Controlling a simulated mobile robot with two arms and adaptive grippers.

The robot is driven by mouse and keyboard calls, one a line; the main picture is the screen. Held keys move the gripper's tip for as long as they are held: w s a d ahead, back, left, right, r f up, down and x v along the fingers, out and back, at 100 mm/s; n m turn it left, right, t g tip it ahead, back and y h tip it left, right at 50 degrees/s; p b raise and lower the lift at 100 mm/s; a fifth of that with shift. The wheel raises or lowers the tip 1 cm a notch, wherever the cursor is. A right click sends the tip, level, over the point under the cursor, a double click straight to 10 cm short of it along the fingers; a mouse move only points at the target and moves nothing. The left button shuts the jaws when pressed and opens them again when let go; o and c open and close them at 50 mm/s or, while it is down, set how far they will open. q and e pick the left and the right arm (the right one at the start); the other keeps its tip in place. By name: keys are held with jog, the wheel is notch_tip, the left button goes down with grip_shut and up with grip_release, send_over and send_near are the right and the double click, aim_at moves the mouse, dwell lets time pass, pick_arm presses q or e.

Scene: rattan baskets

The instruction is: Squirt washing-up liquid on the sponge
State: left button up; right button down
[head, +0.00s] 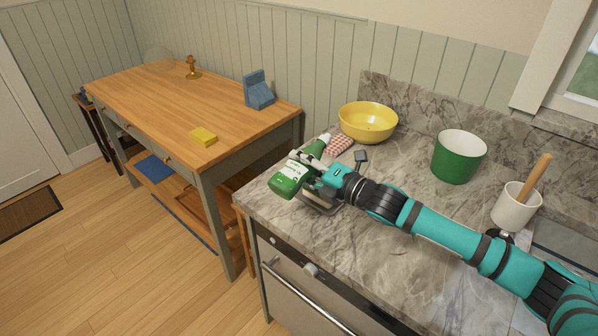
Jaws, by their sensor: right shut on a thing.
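A green bottle with a white label (287,181) is in my right gripper (305,168) near the left front corner of the marble counter. The bottle is tilted, its pale cap end (324,138) pointing up and to the right. The gripper is shut on the bottle's body and hides part of it. A yellow sponge (203,136) lies flat on the wooden table, near its front edge, to the left of and apart from the bottle. My left gripper is not in view.
The marble counter (370,250) holds a yellow bowl (368,122), a red checked cloth (340,144), a green pot (459,157) and a white crock (512,210). The wooden table (150,100) carries a blue holder (258,90) and a brass candlestick (192,68). A gap separates table and counter.

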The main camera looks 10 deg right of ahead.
aim_at(319, 147)
jog(key=w+d+n, duration=0.1)
jog(key=n, duration=0.1)
jog(key=w+d+r+n, duration=0.1)
jog(key=d+n, duration=0.1)
jog(key=shift+w+r, duration=0.1)
jog(key=shift+r, duration=0.05)
jog(key=shift+w+d+r+n+t+p, duration=0.15)
jog(key=shift+w+d+r+n+p, duration=0.05)
jog(key=shift+r+n, duration=0.2)
jog(key=shift+w+d+r+n+t+p, duration=0.15)
jog(key=shift+d+r+n, duration=0.05)
jog(key=shift+r+n, duration=0.2)
jog(key=w+d+r+n+p, duration=0.2)
jog(key=r+n+p, duration=0.5)
jog(key=r, duration=0.5)
jog(key=shift+w+d+r+n+t+p, duration=0.15)
jog(key=shift+d+r+n+t+p, duration=0.25)
jog(key=shift+n, duration=0.3)
